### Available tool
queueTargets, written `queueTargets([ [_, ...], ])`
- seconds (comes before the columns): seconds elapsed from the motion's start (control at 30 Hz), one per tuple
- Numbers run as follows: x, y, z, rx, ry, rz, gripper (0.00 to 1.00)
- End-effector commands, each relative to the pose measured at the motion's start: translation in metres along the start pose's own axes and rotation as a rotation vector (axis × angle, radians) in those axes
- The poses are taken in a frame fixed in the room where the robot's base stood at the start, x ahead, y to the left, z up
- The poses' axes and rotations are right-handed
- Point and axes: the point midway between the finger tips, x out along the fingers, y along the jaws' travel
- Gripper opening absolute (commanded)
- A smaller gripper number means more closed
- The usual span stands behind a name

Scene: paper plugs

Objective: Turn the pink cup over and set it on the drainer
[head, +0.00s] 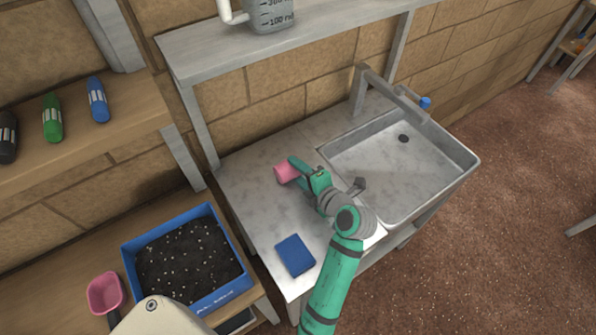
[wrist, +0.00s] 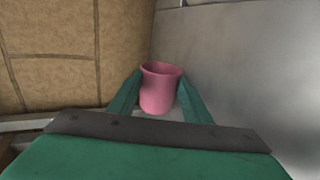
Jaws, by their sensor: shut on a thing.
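The pink cup (head: 284,173) is above or at the grey metal surface (head: 250,190) left of the sink, near the back wall. My gripper (head: 297,169) is shut on it, coming from the right. In the wrist view the cup (wrist: 159,95) stands between the two green fingers, with its open rim at the top of the picture and part of its inside showing. In the head view the cup looks tipped on its side. I cannot tell whether it touches the surface. No separate drainer shows apart from this grey surface beside the basin.
The sink basin (head: 395,165) with its tap (head: 375,90) is right of my gripper. A blue sponge (head: 295,255) lies near the front. A blue tray of soil (head: 128,262) and a pink scoop (head: 105,293) are at lower left. A shelf (head: 200,55) overhangs the back.

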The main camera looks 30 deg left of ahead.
Motion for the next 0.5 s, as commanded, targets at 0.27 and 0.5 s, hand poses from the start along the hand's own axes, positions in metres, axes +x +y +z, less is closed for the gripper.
queueTargets([
  [0.27, 0.005, -0.018, -0.003, 0.016, 0.012, -0.036, 0.62],
  [0.5, -0.005, -0.017, -0.002, 0.016, 0.009, -0.033, 0.63],
])
